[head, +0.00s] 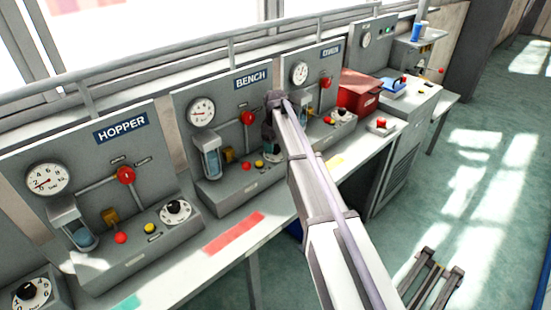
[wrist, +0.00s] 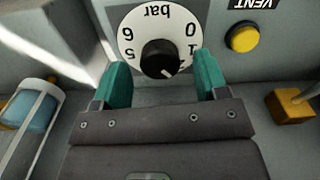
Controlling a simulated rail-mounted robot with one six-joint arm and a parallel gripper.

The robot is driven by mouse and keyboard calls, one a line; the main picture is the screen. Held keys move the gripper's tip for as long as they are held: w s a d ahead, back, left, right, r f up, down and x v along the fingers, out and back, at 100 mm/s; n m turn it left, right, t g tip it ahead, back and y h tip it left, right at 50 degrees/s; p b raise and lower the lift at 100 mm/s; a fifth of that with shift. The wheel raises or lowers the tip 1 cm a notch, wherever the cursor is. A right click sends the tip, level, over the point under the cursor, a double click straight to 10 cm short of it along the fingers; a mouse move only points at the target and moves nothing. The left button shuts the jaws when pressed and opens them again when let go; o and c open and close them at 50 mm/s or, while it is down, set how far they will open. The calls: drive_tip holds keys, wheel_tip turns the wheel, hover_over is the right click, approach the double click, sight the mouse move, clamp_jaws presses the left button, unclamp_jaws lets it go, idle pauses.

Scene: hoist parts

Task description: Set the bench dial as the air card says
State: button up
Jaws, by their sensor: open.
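The bench dial is a white disc (wrist: 136,20) marked "bar" with a black knob (wrist: 158,56), upside down in the wrist view. Its white pointer mark aims to the lower right, on the side of the 1; the lower numbers are hidden. My gripper (wrist: 163,74) is open, with one teal finger on each side of the knob; I cannot tell whether they touch it. In the head view, my gripper (head: 268,145) is at the BENCH panel (head: 222,160), covering part of the dial. The panel's gauge (head: 202,112) is too small to read. I cannot identify the air card.
The HOPPER panel (head: 92,190) stands left, with its own dial (head: 175,212). Another panel (head: 315,75) and a red box (head: 360,90) stand right. A yellow VENT button (wrist: 245,37) and an ochre block (wrist: 291,106) are near my gripper. The floor at right is mostly clear.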

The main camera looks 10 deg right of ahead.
drive_tip(key=shift+f, duration=0.75)
drive_tip(key=shift+r, duration=0.2)
drive_tip(key=c, duration=0.9)
drive_tip(key=shift+m, duration=0.3)
drive_tip(key=m, duration=0.3)
drive_tip(key=shift+m, duration=2)
